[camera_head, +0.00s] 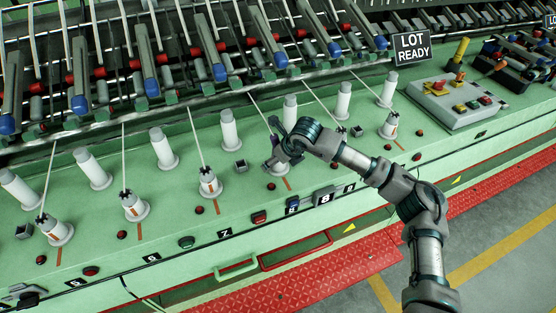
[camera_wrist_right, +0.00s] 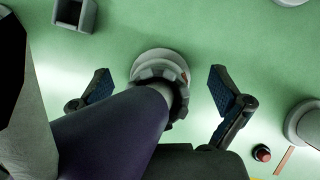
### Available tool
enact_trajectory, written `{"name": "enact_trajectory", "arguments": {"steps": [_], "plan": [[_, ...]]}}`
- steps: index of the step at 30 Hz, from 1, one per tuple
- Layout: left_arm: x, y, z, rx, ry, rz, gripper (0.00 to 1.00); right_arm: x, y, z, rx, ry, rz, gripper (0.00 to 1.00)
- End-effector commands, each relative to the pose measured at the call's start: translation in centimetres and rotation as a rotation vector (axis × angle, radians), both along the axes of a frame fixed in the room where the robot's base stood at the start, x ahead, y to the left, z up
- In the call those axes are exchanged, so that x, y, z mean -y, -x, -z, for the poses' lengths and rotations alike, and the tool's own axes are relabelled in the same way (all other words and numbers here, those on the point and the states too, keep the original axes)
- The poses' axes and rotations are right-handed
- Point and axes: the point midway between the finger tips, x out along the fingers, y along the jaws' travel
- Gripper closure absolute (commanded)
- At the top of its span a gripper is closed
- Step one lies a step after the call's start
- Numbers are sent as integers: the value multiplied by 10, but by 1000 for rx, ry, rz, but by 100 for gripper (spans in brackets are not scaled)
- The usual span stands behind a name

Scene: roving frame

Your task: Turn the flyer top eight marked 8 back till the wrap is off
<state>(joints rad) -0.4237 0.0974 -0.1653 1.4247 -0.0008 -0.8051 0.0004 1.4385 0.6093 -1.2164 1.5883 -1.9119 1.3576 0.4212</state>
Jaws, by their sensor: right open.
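The flyer top eight (camera_head: 279,169) is a white post on a round base, in line above the plate marked 8 (camera_head: 325,198); in the head view my right gripper (camera_head: 274,150) covers most of it. In the right wrist view my open right gripper (camera_wrist_right: 163,91) has a blue-padded finger on each side of the flyer top (camera_wrist_right: 160,61), with a gap on both sides. A dark ring shows around its white body. A dark purple shape in front hides much of it, so I cannot make out the wrap. A grey piece, perhaps of my left gripper, shows at the lower left corner of the head view.
Other flyer tops (camera_head: 210,184) and white bobbins (camera_head: 228,128) stand in rows on the green rail. A grey control box (camera_head: 455,103) sits at right, near the LOT READY sign (camera_head: 411,47). A small grey block (camera_wrist_right: 75,14) stands beyond the fingers.

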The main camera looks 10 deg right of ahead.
Motion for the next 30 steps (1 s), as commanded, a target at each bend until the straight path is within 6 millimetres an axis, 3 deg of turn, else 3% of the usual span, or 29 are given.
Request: {"name": "enact_trajectory", "arguments": {"steps": [2, 3, 13, 19, 30], "plan": [[0, 0, -1, 1, 0, 0, 60, 0, 0, -1, 0, 0, -1, 0], [0, 0, -1, 1, 0, 0, 60, 0, 0, -1, 0, 0, -1, 5], [0, 0, 0, 0, 0, 0, 60, 0, 0, 0, -1, -1, -2, 86], [0, 0, -1, 0, 0, 0, 60, 1, -1, 0, -3, -1, -57, 86], [0, -2, -7, 2, 0, 0, 60, 1, -1, 0, -5, -4, -507, 86]]}}
